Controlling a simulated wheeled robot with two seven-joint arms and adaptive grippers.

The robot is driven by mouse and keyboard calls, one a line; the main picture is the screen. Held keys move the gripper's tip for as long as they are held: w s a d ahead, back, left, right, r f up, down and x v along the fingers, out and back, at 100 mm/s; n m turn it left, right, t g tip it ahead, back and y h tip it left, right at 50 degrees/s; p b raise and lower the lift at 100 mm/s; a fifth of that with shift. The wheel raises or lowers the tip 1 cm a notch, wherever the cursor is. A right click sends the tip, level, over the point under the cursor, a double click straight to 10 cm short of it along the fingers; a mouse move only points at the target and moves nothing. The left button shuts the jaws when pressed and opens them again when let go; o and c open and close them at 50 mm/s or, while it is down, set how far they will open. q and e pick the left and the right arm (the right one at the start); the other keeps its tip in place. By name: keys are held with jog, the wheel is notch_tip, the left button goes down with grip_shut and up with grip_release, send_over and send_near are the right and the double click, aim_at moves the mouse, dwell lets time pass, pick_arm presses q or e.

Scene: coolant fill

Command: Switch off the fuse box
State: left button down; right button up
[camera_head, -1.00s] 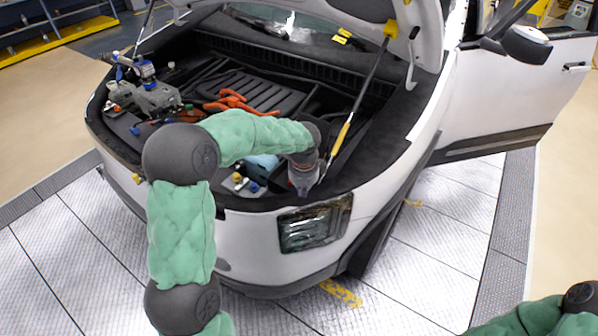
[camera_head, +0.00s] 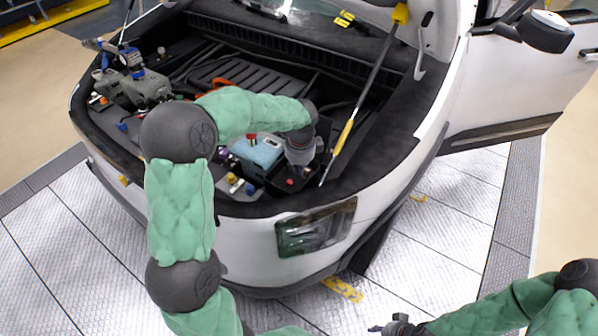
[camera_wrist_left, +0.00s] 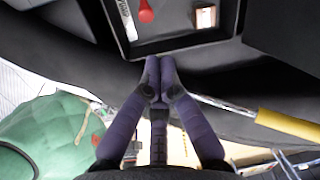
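A dark open-topped box (camera_head: 272,184), which seems to be the fuse box, sits at the front right of the engine bay. A red knob or switch (camera_head: 290,183) shows in it. In the left wrist view the box's rim (camera_wrist_left: 185,42) is at the top, with the red piece (camera_wrist_left: 146,12) and a small pale block (camera_wrist_left: 205,16) inside. My left gripper (camera_wrist_left: 158,78) has its fingers together and empty, just outside the rim. In the head view it (camera_head: 299,160) points down over the box, fingertips hard to make out. My right gripper (camera_head: 392,327) is at the bottom edge, its fingers unclear.
A blue-topped box (camera_head: 259,152) stands left of the dark box. Yellow and blue caps (camera_head: 241,184) are nearby. A yellow-handled hood strut (camera_head: 345,136) rises close to the right of my left gripper. Grey machinery (camera_head: 135,88) fills the bay's left side.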

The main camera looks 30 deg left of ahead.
aim_at(289, 184)
pick_arm(q)
jog(key=f+b, duration=0.1)
jog(key=f, duration=0.4)
jog(key=w+f+b, duration=0.1)
jog(key=f, duration=0.2)
jog(key=shift+a+f+b, duration=0.15)
jog(key=shift+a+b, duration=0.15)
jog(key=shift+a, duration=0.05)
